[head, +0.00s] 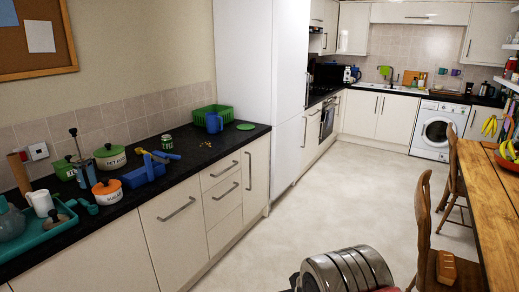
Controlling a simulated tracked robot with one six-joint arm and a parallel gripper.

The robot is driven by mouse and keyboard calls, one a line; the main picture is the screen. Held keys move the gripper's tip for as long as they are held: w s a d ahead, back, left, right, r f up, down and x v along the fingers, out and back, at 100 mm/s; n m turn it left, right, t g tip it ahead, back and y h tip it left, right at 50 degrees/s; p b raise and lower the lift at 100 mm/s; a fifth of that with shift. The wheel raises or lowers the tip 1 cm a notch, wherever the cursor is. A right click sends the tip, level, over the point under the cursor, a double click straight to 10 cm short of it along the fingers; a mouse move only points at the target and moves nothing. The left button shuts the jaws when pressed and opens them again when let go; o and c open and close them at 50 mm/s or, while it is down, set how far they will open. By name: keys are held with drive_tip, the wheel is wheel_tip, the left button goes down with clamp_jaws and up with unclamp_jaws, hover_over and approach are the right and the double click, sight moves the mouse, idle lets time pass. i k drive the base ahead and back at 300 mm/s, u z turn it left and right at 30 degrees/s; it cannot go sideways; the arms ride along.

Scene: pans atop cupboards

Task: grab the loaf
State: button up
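A small brown, block-shaped thing that looks like the loaf (446,268) rests on the seat of the near wooden chair (424,212) at the lower right. It is small in the picture, so I cannot be sure what it is. A ribbed grey metal cylinder, which may be part of my arm, shows at the bottom middle, left of the chair and apart from the brown thing. My gripper's fingers are not in the picture.
A wooden table (488,205) with bananas (489,125) stands along the right edge. A second chair (454,170) is tucked beside it. A dark counter (222,143) with pots and tools runs along the left. The pale floor (345,185) between is clear.

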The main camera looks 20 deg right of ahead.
sight(447, 274)
drive_tip(key=z, duration=0.35)
drive_tip(key=i, duration=0.75)
drive_tip(key=z, duration=0.95)
drive_tip(key=i, duration=0.75)
drive_tip(key=z, duration=0.45)
